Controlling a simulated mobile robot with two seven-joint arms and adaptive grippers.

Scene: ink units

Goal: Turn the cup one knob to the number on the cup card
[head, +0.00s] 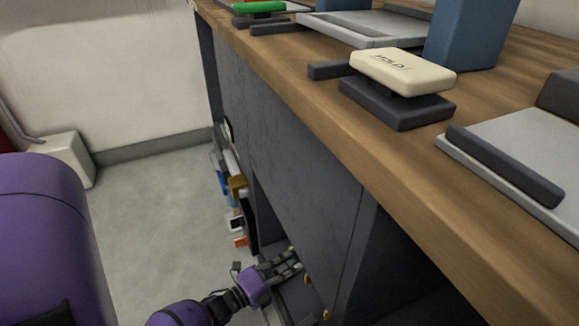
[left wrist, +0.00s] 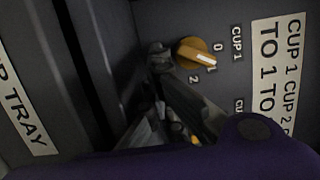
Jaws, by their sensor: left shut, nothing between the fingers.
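The cup one knob (left wrist: 192,51) is a round orange knob on a dark panel in the left wrist view, next to the CUP 1 label (left wrist: 237,43). Numbers 0, 1 and 2 surround it, and its white pointer mark is at the 1. The white cup card (left wrist: 272,85) to its right reads CUP 1 TO 1; the rest is partly cut off. My left gripper (head: 294,264) is shut and empty at the cabinet front in the head view. Its fingertips (left wrist: 160,60) are just left of the knob; I cannot tell whether they touch it. My right gripper is not in view.
Another orange knob (left wrist: 195,140) is mostly hidden behind the gripper. A white TRAY label (left wrist: 22,95) is at the left. The wooden counter (head: 330,130) overhangs the cabinet and bears a cream HOLD block (head: 402,70). Floor (head: 150,215) is clear left of the cabinet.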

